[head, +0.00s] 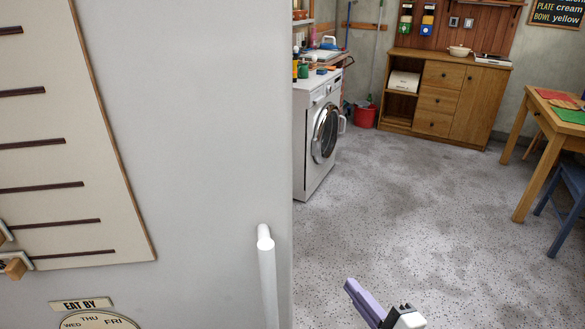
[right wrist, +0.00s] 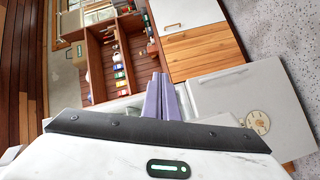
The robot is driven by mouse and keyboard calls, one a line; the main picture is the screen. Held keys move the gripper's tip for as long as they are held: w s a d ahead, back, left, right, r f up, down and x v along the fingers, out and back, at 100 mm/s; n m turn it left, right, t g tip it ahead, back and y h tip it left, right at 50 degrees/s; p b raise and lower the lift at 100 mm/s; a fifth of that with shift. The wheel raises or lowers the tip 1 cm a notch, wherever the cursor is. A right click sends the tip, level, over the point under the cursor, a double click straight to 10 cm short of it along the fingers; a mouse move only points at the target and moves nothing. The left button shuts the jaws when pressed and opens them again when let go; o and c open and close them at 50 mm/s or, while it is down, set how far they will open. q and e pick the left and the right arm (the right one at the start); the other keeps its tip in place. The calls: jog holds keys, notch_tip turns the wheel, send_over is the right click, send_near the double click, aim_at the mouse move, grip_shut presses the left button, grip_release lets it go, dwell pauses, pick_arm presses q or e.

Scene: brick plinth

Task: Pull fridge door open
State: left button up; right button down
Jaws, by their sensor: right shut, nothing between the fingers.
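The pale grey fridge door (head: 215,130) fills the left half of the head view. Its white upright bar handle (head: 268,285) is near the door's right edge, and its lower end is cut off by the frame. No gap shows at the door's edge. My right gripper (head: 350,286), with purple fingers, is at the bottom of the head view, right of the handle and apart from it. In the right wrist view its fingers (right wrist: 160,82) are together and empty, with the fridge door (right wrist: 270,92) and handle (right wrist: 221,75) to their right. My left gripper is not in view.
A board with dark strips (head: 60,150) and a round "EAT BY" dial (head: 98,321) are on the door. A washing machine (head: 313,150) stands behind its right edge. A wooden cabinet (head: 440,95) and a table (head: 530,115) are farther back. The speckled floor (head: 410,215) between is clear.

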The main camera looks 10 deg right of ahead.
jog(key=w+a+r+m+g+y+b, duration=0.15)
jog(key=r+m+g+y, duration=0.4)
jog(key=r+m, duration=0.7)
jog(key=w+a+r+m+g+y+b, duration=0.15)
jog(key=r+m+g+y, duration=0.5)
jog(key=r, duration=1.15)
jog(key=w+a+m+t+p, duration=0.1)
jog(key=w+a+p, duration=0.3)
jog(key=a, duration=0.5)
jog(key=shift+y, duration=0.4)
jog(key=s, duration=0.1)
jog(key=s+p, duration=0.1)
jog(key=s, duration=0.2)
jog(key=shift+s+d, duration=0.1)
jog(key=shift+d, duration=0.15)
jog(key=shift+f, duration=0.1)
